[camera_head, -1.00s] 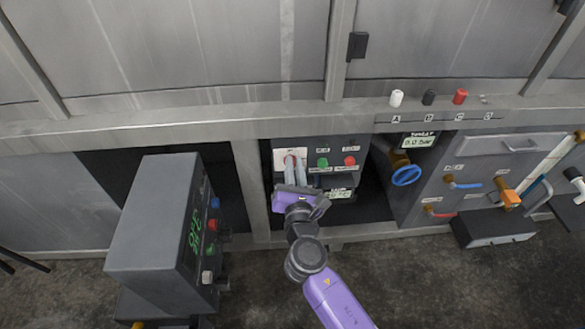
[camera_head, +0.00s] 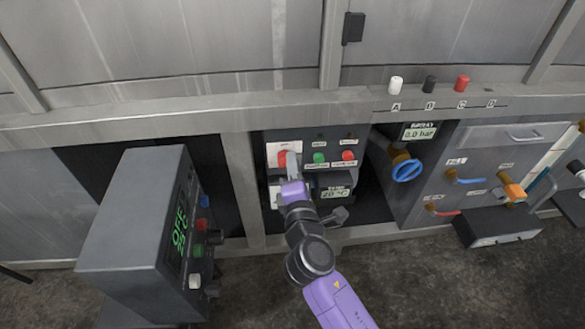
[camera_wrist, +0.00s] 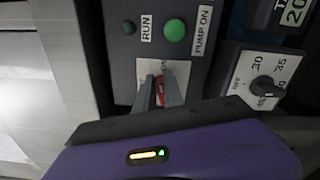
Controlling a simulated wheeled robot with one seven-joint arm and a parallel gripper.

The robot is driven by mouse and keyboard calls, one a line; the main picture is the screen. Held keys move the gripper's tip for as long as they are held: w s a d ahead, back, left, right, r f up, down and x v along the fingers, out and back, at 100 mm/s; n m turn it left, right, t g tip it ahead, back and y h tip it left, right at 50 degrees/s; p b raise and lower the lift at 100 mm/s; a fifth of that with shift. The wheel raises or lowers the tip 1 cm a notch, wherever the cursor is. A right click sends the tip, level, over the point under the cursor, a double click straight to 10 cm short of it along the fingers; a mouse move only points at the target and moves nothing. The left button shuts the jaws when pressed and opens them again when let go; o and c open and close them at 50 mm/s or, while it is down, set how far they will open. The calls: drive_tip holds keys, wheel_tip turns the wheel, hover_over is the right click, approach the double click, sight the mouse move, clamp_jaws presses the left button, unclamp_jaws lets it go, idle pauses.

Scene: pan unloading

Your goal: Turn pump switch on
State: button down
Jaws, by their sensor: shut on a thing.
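The pump switch, a red rotary knob (camera_head: 282,158) on a white plate (camera_head: 274,149), is at the upper left of the dark control panel. It also shows as a red knob in the wrist view (camera_wrist: 161,91), between my two fingers. My gripper (camera_head: 291,160) is shut on this knob, with a finger on each side; in the wrist view the fingertips (camera_wrist: 160,88) straddle it. The fingers hide part of the knob, and its marked position cannot be read. A green button (camera_wrist: 175,30) labelled PUMP ON and a dark RUN lamp (camera_wrist: 129,27) are beside it.
A red button (camera_head: 348,156) and a 20 °C display (camera_head: 337,192) are on the panel. A grey box reading OFF (camera_head: 135,215) stands left of my arm. A blue valve wheel (camera_head: 407,171) is to the right. A dial (camera_wrist: 262,87) is close to my gripper.

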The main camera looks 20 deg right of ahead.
drive_tip(key=shift+d+f+m+b, duration=0.1)
drive_tip(key=shift+f+m+b, duration=0.1)
drive_tip(key=shift+m+b, duration=0.4)
drive_tip(key=shift+f+m+b, duration=0.15)
drive_tip(key=shift+m+b, duration=0.15)
drive_tip(key=shift+m, duration=0.6)
drive_tip(key=c, duration=1.4)
unclamp_jaws()
drive_tip(key=shift+c, duration=0.2)
drive_tip(key=p+v, duration=0.1)
drive_tip(key=v, duration=0.7)
drive_tip(key=shift+w+r, duration=0.1)
drive_tip(key=shift+r, duration=0.05)
